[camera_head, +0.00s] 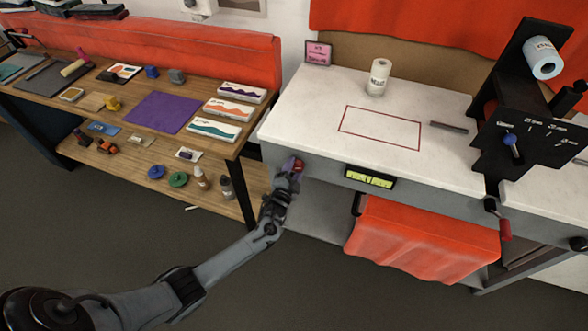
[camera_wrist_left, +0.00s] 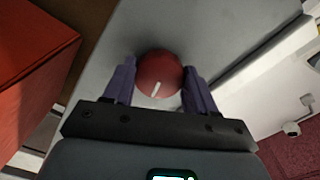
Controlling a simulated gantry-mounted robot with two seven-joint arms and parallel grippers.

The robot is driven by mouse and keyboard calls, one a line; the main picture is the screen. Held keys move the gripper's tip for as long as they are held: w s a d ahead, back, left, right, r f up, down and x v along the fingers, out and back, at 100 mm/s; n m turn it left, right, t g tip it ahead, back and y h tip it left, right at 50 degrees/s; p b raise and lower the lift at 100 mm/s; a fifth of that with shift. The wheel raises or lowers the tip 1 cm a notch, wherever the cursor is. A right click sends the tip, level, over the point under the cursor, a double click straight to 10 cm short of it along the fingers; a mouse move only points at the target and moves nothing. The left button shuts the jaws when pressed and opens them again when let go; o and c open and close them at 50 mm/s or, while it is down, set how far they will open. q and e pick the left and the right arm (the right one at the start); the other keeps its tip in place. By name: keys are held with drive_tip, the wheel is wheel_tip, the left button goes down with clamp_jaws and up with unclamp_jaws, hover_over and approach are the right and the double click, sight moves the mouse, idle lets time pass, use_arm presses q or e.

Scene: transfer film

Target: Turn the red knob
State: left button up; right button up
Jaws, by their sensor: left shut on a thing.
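The red knob (camera_head: 298,164) is on the front face of the white-topped bench, near its left corner. In the left wrist view the round red knob (camera_wrist_left: 159,74) has a white pointer mark on its lower part. My left gripper (camera_head: 293,167) reaches it from the front, and its purple fingers (camera_wrist_left: 158,88) stand on either side of the knob, shut on it. The fingers partly cover the knob in the head view. My right gripper is not in view.
A lit display (camera_head: 370,178) is on the bench front, right of the knob. An orange cloth (camera_head: 425,240) hangs below it. A wooden table (camera_head: 232,147) with several boxes and tools stands at left. The floor in front is clear.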

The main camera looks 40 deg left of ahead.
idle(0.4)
use_arm(q)
drive_tip(key=o, duration=1.1)
drive_tip(key=shift+c, duration=0.2)
drive_tip(key=shift+s+d, duration=0.15)
drive_tip(key=shift+s, duration=0.25)
drive_tip(key=p+v, duration=0.2)
drive_tip(key=v, duration=0.8)
drive_tip(key=shift+p, duration=0.3)
